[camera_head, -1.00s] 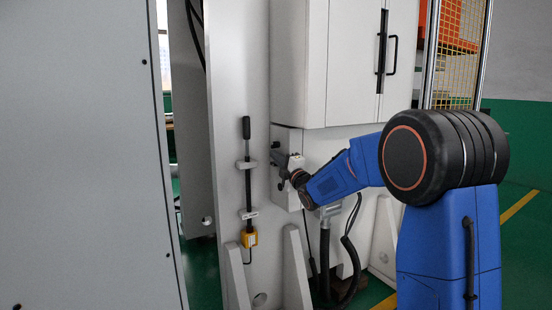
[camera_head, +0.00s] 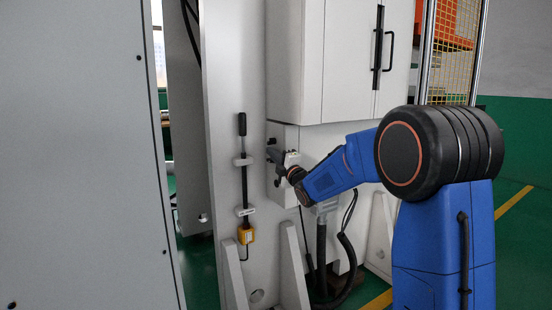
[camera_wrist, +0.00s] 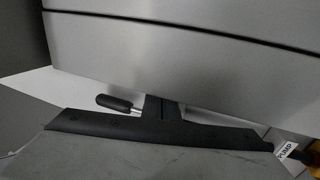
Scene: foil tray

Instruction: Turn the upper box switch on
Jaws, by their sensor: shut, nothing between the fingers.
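The grey switch box (camera_head: 284,134) sits under the left part of the white cabinet, on the upright panel. My gripper (camera_head: 272,155) is at the front of this box and covers part of it. It is shut and empty. Its dark fingers show in the wrist view (camera_wrist: 160,106) against a pale grey surface. A black grip (camera_wrist: 115,102) with a short bright stem shows just left of the fingers; I cannot tell whether it is the switch lever. I cannot make out the upper switch or its position in the head view.
The white cabinet (camera_head: 340,60) overhangs above. Black hoses (camera_head: 345,250) hang below.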

